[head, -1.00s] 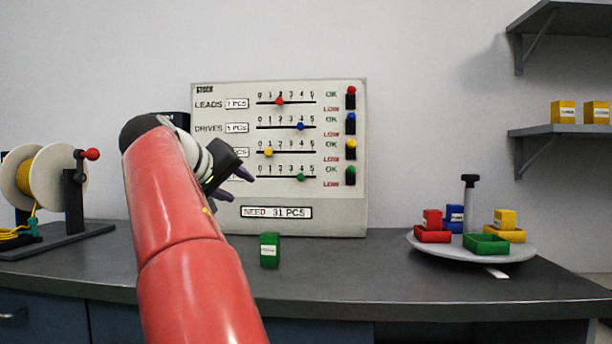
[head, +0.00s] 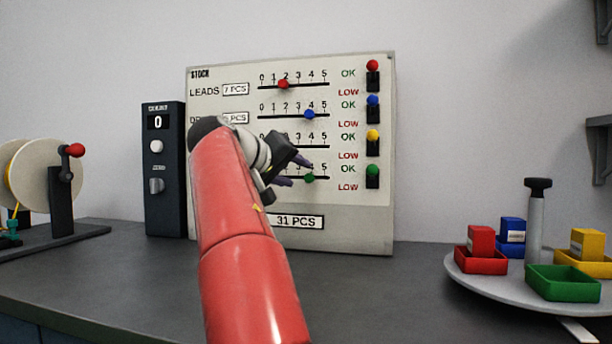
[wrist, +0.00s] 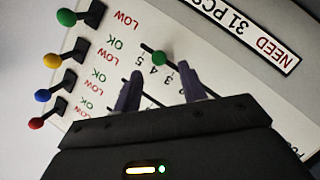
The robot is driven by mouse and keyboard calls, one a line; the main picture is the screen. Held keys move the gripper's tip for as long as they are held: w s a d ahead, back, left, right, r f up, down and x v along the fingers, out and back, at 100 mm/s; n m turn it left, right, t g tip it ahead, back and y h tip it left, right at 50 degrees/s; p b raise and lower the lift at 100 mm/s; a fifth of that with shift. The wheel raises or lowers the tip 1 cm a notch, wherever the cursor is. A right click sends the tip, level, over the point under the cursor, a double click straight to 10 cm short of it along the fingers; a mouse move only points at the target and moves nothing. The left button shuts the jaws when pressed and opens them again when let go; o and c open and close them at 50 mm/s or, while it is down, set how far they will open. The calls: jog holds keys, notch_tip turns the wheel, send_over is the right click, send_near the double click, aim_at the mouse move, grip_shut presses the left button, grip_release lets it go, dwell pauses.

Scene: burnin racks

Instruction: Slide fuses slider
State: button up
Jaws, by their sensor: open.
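The stock board (head: 350,225) stands upright at the back of the counter, with several slider rows. The bottom row has a green knob (head: 309,178) near 4; its row label is hidden behind my arm. My gripper (head: 303,171) is open and empty in front of the board, close to this knob. In the wrist view, the green knob (wrist: 159,58) appears just beyond and between the two fingertips (wrist: 159,70); I cannot tell whether they touch it. A red knob (head: 283,84) sits near 2 on the LEADS row and a blue knob (head: 309,114) near 4 below it.
Toggle switches (head: 372,119) line the board's right side. A dark box with a dial (head: 165,215) stands left of the board, beside a spool (head: 40,175). A round tray (head: 490,287) with colored bins is at right. The counter between board and tray is clear.

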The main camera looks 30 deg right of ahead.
aim_at(306, 177)
jog(key=shift+x, duration=2.05)
grip_shut()
